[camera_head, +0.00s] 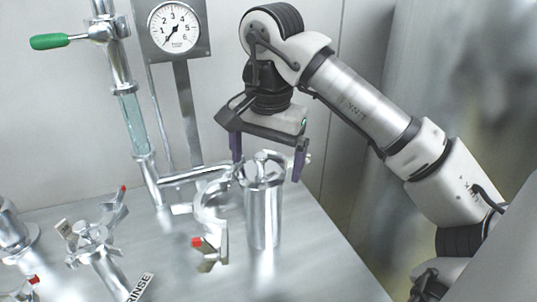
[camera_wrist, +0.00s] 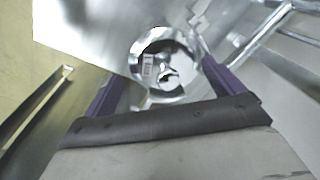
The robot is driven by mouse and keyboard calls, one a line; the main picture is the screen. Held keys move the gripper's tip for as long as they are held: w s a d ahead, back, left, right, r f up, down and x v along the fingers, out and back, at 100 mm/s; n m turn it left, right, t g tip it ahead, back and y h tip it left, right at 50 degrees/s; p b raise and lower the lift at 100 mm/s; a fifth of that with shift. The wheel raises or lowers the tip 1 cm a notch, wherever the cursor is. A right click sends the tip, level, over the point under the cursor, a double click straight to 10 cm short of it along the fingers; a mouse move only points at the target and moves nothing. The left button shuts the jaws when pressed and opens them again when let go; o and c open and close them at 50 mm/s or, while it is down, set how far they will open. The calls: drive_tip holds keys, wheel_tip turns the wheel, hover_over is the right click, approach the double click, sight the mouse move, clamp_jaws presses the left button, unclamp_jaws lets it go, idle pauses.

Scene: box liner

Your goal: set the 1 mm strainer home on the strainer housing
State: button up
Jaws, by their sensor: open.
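The strainer housing (camera_head: 263,212) is an upright shiny steel cylinder on the steel top, with its mouth facing up. A bright metal part (camera_head: 266,158) shows at its mouth and looks like the strainer's top. In the wrist view a round rim (camera_wrist: 136,48) surrounds a bright knob-like part (camera_wrist: 169,76) and a small white label (camera_wrist: 147,66). I cannot read the label or tell how deep the part sits. My gripper (camera_head: 268,160) points down over the housing, open, with its purple fingers on either side of the mouth. No contact is clear.
An open-looking clamp (camera_head: 209,212) with a red-tipped wing nut hangs left of the housing. A horizontal pipe (camera_head: 192,175) runs behind it. A sight-glass pipe (camera_head: 133,120), a gauge (camera_head: 173,27) and valve fittings (camera_head: 92,238) stand left. Front right of the top (camera_head: 320,265) is clear.

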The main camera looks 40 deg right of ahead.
drive_tip(key=f, duration=0.2)
drive_tip(key=f+g, duration=0.1)
drive_tip(key=shift+s+a+f, duration=0.15)
drive_tip(key=shift+a+f, duration=0.1)
drive_tip(key=shift+f, duration=0.05)
drive_tip(key=r+p, duration=0.1)
drive_tip(key=r, duration=0.1)
drive_tip(key=r+p, duration=0.4)
drive_tip(key=shift+w+r, duration=0.1)
drive_tip(key=shift+w, duration=0.2)
wheel_tip(320, 180, up, 11)
drive_tip(key=s+t+p, duration=0.1)
drive_tip(key=p, duration=0.6)
drive_tip(key=shift+s+d+p, duration=0.2)
drive_tip(key=shift+s+p, duration=0.1)
drive_tip(key=shift+p, duration=0.05)
drive_tip(key=shift+s, duration=0.1)
